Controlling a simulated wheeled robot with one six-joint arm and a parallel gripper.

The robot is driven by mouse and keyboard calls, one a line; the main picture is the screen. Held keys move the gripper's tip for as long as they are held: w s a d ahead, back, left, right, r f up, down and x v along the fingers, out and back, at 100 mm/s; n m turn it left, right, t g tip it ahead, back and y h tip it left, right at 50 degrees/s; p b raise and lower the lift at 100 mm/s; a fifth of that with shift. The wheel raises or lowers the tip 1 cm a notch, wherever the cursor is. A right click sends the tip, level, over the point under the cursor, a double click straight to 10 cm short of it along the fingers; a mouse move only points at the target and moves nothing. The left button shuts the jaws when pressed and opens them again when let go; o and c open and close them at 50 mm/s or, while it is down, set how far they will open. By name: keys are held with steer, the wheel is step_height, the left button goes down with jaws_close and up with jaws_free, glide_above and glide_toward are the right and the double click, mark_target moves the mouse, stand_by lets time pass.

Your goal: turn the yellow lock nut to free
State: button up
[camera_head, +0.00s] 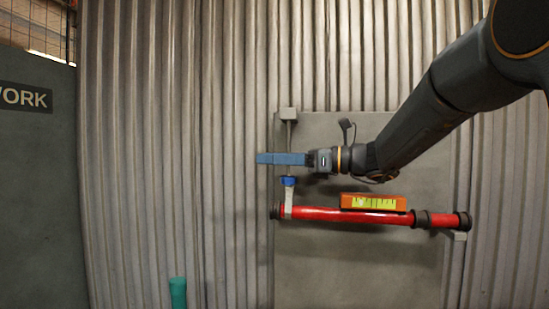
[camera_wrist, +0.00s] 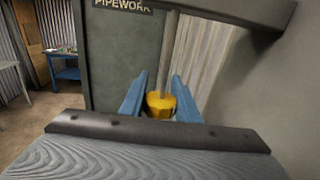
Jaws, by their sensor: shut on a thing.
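The yellow lock nut (camera_wrist: 160,103) shows in the wrist view, around a thin upright rod (camera_wrist: 165,62) and between my two blue fingers. My gripper (camera_wrist: 156,88) is shut on the nut, one finger on each side. In the head view my gripper (camera_head: 270,158) reaches left across the upright rod (camera_head: 290,136). The nut is hidden behind the fingers there. The nut's turn position cannot be told.
A blue collar (camera_head: 288,181) sits on the rod just below my fingers. A red pipe (camera_head: 320,214) runs level below, with an orange box (camera_head: 373,202) above it. A grey backing panel (camera_head: 360,270) stands close behind. Free room lies left.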

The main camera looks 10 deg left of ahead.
steer(key=shift+s+n+g, duration=0.1)
steer(key=shift+n+g, duration=0.2)
steer(key=shift+g, duration=0.1)
steer(key=o, duration=1)
steer(key=shift+o, duration=0.2)
steer(key=d+b, duration=0.2)
steer(key=d, duration=0.5)
steer(key=shift+s+d, duration=0.25)
steer(key=shift+d, duration=0.15)
